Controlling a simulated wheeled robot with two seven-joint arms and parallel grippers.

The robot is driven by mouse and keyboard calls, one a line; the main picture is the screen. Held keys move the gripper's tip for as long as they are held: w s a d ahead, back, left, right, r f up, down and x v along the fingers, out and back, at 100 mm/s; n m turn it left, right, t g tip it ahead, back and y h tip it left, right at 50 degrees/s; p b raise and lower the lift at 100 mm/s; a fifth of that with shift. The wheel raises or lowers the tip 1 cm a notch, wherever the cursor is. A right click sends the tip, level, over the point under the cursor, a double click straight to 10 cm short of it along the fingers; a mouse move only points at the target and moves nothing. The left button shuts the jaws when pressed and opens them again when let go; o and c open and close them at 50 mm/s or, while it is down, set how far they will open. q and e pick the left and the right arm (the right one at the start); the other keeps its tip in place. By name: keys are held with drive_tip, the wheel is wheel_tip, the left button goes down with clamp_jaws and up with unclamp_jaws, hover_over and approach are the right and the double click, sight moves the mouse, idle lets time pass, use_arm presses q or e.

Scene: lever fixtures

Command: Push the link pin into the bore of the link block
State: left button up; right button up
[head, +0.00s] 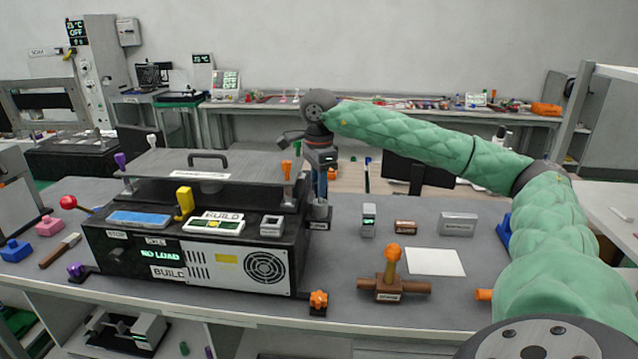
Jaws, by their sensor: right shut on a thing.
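My right gripper (322,172) points down at the right end of the black machine, shut on a slim upright thing that looks like the link pin. The pin is mostly hidden by the fingers and too small to make out clearly. Directly below is a small grey fixture (319,212) with a dark label, which appears to be the link block. The bore cannot be seen, and I cannot tell whether the pin's lower end is in it or just above it. My left gripper is not in view.
The black machine (265,268), with a raised grey lid (165,168), stands left of the gripper. An orange-knobbed brown fixture (388,285), a white sheet (436,262) and several small blocks lie on the grey table to the right. Free table lies around the sheet.

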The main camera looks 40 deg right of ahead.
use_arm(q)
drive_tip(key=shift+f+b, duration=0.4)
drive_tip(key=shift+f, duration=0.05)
use_arm(e)
drive_tip(key=shift+f, duration=0.65)
drive_tip(key=o, duration=1)
drive_tip(key=shift+o, duration=0.2)
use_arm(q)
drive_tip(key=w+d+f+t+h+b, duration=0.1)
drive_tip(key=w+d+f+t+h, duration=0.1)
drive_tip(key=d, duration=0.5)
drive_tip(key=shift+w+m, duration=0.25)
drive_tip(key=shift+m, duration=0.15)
use_arm(e)
wheel_tip(320, 180, up, 8)
